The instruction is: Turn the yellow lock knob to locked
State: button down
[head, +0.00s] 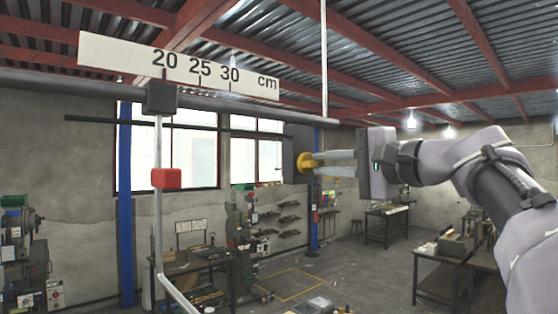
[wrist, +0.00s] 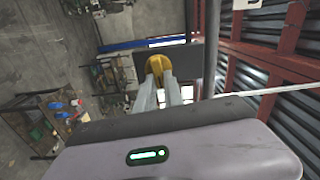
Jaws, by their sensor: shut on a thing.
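The yellow lock knob (head: 304,163) sits on the side of a dark block (head: 295,143) on the rail. My gripper (head: 318,164) comes in from the right, level with the knob, and its fingers are shut on it. In the wrist view the yellow knob (wrist: 158,69) shows at the tips of my two grey fingers (wrist: 160,77), in front of the dark block (wrist: 196,60). The fingers cover part of the knob. I cannot tell from these frames whether the knob stands at locked.
A white scale plate (head: 180,65) marked 20, 25, 30 cm hangs above the grey rail (head: 70,82). A dark slider (head: 160,97) sits on the rail near 20, with a pale rod and a red block (head: 166,178) below. A thin pole rises behind the dark block. Workbenches stand farther back.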

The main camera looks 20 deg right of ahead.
jog(key=shift+m, duration=0.7)
jog(key=shift+f, duration=0.1)
jog(key=c, duration=1.5)
grip_release()
jog(key=shift+o, duration=0.2)
jog(key=b+v, duration=0.3)
jog(key=v, duration=1.4)
jog(key=shift+s, duration=0.25)
jog(key=shift+d, duration=0.1)
